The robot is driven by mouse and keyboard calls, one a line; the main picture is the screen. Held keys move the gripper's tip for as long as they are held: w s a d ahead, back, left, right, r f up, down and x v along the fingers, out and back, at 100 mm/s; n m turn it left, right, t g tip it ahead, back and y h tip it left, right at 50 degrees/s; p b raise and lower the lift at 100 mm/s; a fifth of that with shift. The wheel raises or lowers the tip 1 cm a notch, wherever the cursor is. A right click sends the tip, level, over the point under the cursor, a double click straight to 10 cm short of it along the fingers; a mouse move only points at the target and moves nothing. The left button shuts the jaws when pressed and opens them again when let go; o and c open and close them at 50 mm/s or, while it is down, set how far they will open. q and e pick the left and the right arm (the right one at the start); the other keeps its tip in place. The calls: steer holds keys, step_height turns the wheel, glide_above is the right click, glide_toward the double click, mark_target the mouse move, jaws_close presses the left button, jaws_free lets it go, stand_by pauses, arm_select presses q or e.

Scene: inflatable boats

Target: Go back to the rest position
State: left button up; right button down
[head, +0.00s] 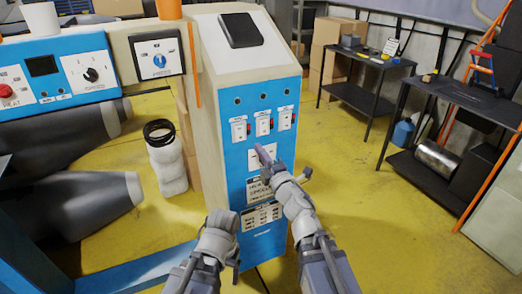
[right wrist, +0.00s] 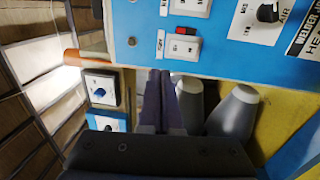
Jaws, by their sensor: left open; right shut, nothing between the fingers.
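My right gripper (head: 262,153) is in front of the blue front panel (head: 236,168) of the welding machine, its fingers pointing at the lower switch and dial area. In the right wrist view its fingers (right wrist: 159,88) are together with nothing between them, just below a switch with a red rocker (right wrist: 181,47). I cannot tell whether they touch the panel. My left gripper (head: 222,232) is low, left of the right forearm, near the panel's lower part. It is open and empty, though its fingers are mostly hidden.
A control box with a dial (head: 159,57) and a blue console (head: 60,75) stand at the left, above grey inflatable tubes (head: 75,205). Black tables (head: 365,97) stand at the right. The yellow floor (head: 400,235) between is clear.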

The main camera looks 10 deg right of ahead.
steer(key=s+d+f+m+g+h+p, duration=0.3)
steer(key=d+f+m+g+h+p, duration=0.45)
steer(key=m, duration=0.65)
steer(key=s+a+f+m+g, duration=0.1)
steer(key=s+a+f+g, duration=0.1)
steer(key=s, duration=0.5)
steer(key=s+a+f+m+g+p, duration=0.1)
steer(key=s+a+f+g, duration=0.2)
steer(key=s, duration=0.4)
steer(key=s+a+f+m+g+p, duration=0.1)
steer(key=s+a+f+m+g, duration=0.1)
steer(key=s+a+g, duration=0.2)
steer(key=s+g, duration=0.2)
steer(key=s, duration=0.1)
steer(key=shift+f, duration=0.25)
